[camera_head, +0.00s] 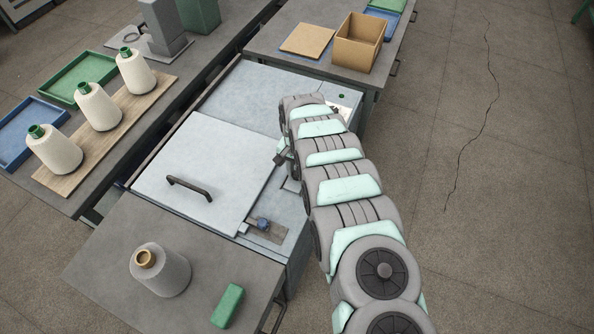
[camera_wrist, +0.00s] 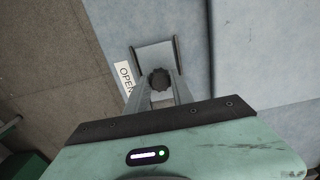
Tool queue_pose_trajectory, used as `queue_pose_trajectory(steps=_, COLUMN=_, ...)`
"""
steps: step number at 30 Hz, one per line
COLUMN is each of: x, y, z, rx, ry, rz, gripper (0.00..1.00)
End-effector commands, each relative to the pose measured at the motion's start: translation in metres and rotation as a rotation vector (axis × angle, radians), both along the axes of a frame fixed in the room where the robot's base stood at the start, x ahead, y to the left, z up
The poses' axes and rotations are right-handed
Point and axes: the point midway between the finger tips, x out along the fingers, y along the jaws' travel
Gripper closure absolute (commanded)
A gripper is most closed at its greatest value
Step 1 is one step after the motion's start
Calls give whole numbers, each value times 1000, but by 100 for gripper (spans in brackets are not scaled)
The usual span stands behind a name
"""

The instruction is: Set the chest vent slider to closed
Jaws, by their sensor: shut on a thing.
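The chest (camera_head: 237,98) is a pale blue-grey box with a lid (camera_head: 205,180) that lies flat and has a dark handle. In the wrist view, the vent slider's round dark knob (camera_wrist: 160,80) stands over a light grey plate (camera_wrist: 153,55) with dark side rails. A white label reading "OPEN" (camera_wrist: 124,78) lies left of the plate, partly hidden by a finger. My gripper (camera_wrist: 160,87) is shut on the knob, one finger on each side. In the head view my gripper (camera_head: 281,157) is at the lid's right edge, and my arm hides most of the slider area.
A blue knob (camera_head: 263,223) sits on a plate at the chest's near right corner. A grey cone (camera_head: 160,270) and a green block (camera_head: 228,305) stand on the near table. A cardboard box (camera_head: 358,42) is on the far table. Floor on the right is clear.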

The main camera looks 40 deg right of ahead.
Motion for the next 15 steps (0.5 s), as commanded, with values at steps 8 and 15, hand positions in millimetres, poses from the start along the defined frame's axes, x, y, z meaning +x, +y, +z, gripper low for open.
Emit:
queue_pose_trajectory(steps=8, x=0, y=0, z=0, rx=0, ry=0, rz=0, gripper=99)
queue_pose_trajectory(steps=15, x=0, y=0, z=0, rx=0, ry=0, rz=0, gripper=100)
